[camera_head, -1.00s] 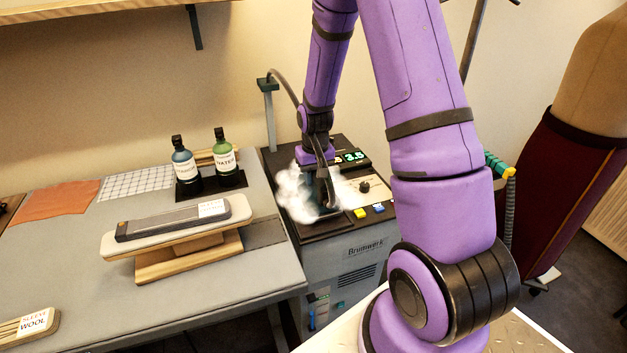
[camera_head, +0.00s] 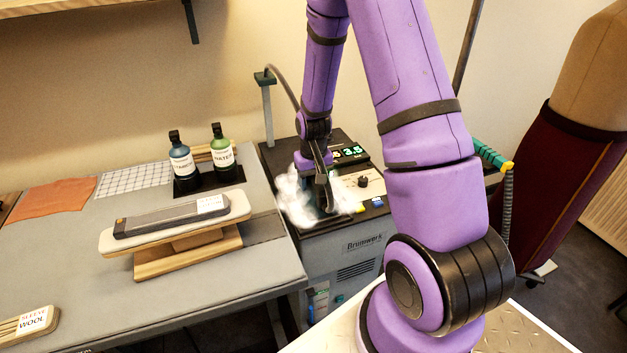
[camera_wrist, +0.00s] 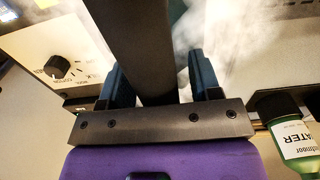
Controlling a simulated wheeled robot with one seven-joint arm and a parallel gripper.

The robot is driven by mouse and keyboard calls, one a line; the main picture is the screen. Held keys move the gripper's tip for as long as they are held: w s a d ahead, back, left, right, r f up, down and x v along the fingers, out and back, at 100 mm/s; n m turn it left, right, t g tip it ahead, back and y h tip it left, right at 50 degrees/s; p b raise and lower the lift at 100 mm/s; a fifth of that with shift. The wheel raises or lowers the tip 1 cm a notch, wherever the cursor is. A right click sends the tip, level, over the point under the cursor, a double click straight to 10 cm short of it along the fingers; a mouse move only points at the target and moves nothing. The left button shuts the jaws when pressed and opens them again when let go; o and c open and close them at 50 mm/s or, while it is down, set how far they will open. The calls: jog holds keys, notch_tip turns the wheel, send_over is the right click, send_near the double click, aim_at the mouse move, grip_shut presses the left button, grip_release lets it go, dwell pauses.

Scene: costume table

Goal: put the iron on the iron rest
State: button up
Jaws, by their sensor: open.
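My gripper (camera_head: 318,178) is low over the Brumwerk steam station, fingers pointing down into white steam. In the wrist view my gripper (camera_wrist: 160,85) is open, with its two fingers on either side of a dark bar (camera_wrist: 140,45), which looks like the iron's handle. I cannot tell whether the fingers touch it. The iron's body is hidden by steam and my gripper. A dark surface (camera_head: 306,231) shows at the front of the station top below the steam; I cannot tell whether it is the iron rest.
The steam station (camera_head: 350,249) has a lit display (camera_head: 349,152) and a knob (camera_head: 363,182). On the table at left stand a sleeve board (camera_head: 185,262) with a dark bar on it, and two bottles (camera_head: 182,162) (camera_head: 222,156). A dress form (camera_head: 570,190) stands at right.

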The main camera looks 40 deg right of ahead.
jog(key=shift+r, duration=0.15)
notch_tip(320, 180, up, 12)
jog(key=shift+r, duration=0.15)
jog(key=s+a+r+t, duration=0.1)
jog(key=s+a+r, duration=0.3)
jog(key=r, duration=0.6)
jog(key=s+a+r+n+t, duration=0.1)
jog(key=s+a+r+t, duration=0.1)
jog(key=s+a+r, duration=0.2)
jog(key=s+a+r+n+t, duration=0.2)
jog(key=s+a+r, duration=0.2)
jog(key=s+r, duration=0.6)
jog(key=s, duration=0.6)
jog(key=shift+a, duration=0.2)
dwell(1.1)
